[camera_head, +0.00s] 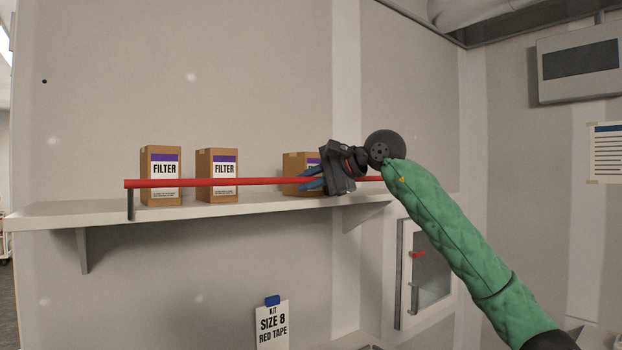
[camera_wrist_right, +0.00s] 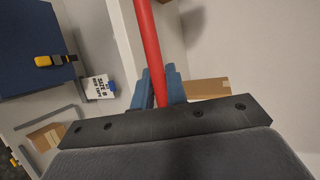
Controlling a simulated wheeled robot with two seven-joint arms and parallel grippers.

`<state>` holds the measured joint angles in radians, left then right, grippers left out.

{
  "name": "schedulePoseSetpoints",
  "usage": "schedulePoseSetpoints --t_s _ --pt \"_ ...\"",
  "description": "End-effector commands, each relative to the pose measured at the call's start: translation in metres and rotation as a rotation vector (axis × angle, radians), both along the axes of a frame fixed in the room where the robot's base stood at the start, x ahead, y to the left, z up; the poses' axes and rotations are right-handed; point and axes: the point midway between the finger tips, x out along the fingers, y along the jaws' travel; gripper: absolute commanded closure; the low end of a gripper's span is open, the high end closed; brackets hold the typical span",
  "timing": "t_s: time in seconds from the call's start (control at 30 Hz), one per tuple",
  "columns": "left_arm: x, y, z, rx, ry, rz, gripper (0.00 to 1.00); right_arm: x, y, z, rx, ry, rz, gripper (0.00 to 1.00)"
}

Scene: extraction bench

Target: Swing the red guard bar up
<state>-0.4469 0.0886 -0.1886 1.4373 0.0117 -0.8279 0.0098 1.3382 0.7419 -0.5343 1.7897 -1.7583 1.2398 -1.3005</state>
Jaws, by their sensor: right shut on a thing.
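The red guard bar (camera_head: 225,182) lies almost level across the front of the wall shelf in the head view, in front of the filter boxes. My right gripper (camera_head: 312,180) is shut on the bar toward its right part. In the right wrist view the red bar (camera_wrist_right: 150,45) runs between the blue fingertips (camera_wrist_right: 162,88), which close around it. The bar's left end sits at a dark bracket (camera_head: 130,203) on the shelf edge. My gripper and wrist hide a stretch of the bar. My left gripper is not in view.
Filter boxes stand on the shelf (camera_head: 60,215): one at left (camera_head: 160,197), one beside it (camera_head: 217,197), one partly behind my gripper (camera_head: 294,165). Below hangs a sign (camera_head: 272,327). A wall box with a red handle (camera_head: 418,254) is under the shelf's right end. The wall above the bar is clear.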

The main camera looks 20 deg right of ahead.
Motion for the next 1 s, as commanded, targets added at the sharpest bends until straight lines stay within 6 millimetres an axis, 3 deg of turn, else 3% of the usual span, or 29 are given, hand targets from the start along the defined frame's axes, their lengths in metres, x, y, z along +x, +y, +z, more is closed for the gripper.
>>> schedulePoseSetpoints --t_s 0.03,0.3,0.73,0.77,0.83,1.0 --pt "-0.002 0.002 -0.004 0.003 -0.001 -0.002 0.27 0.002 0.001 0.007 -0.012 0.031 -0.001 1.00" --pt "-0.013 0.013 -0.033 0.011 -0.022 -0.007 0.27 0.012 0.004 0.006 -0.069 0.191 0.000 1.00" --pt "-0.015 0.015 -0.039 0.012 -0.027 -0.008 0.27 0.014 0.004 0.003 -0.080 0.221 -0.001 1.00" --pt "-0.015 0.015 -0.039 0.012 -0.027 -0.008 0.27 0.014 0.004 0.003 -0.080 0.221 -0.001 0.80" --pt "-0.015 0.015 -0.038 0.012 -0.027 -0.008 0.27 0.014 0.004 0.003 -0.080 0.221 -0.001 0.66" --pt "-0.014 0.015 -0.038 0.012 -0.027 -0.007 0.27 0.014 0.005 0.003 -0.080 0.221 -0.001 0.64"
